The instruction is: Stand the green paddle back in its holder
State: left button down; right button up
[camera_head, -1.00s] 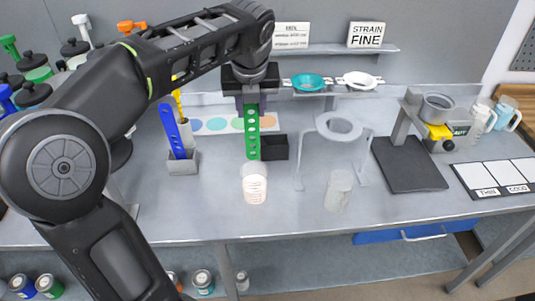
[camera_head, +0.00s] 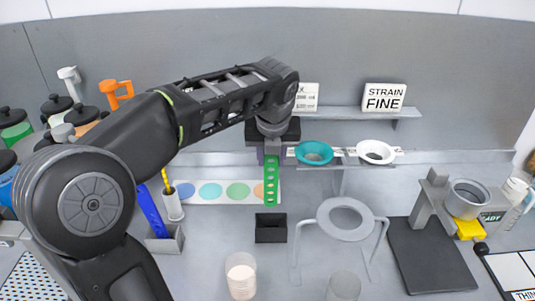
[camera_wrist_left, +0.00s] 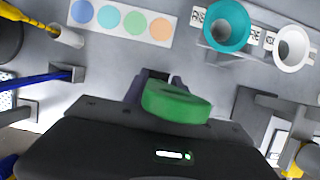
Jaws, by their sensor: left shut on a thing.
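The green paddle (camera_head: 271,186), a flat strip with a row of holes, hangs upright from my left gripper (camera_head: 270,155). My left gripper is shut on its upper end. In the left wrist view the paddle's green top (camera_wrist_left: 177,103) shows between the jaws. A small black open box (camera_head: 270,232), which looks like the holder, stands on the bench. In the head view the paddle's lower end appears just above this box, apart from it; the exact depth between them is hard to tell. My right gripper is not in view.
A blue paddle (camera_head: 151,211) stands in a grey holder (camera_head: 166,245) to the left. A cup (camera_head: 241,276) stands in front. A grey ring stand (camera_head: 345,219) is to the right. Teal (camera_head: 314,152) and white (camera_head: 376,152) funnels sit on a rack behind.

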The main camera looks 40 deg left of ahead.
aim_at(271, 190)
pick_arm(q)
jog(key=shift+s+d+r, duration=0.1)
jog(key=shift+r, duration=0.1)
jog(key=shift+f, duration=0.1)
jog(key=shift+f, duration=0.1)
notch_tip(271, 190, down, 5)
jog(key=b, duration=0.5)
jog(key=shift+f, duration=0.1)
jog(key=shift+f+b, duration=1.8)
jog(key=shift+f, duration=1.05)
jog(key=c, duration=0.9)
grip_release()
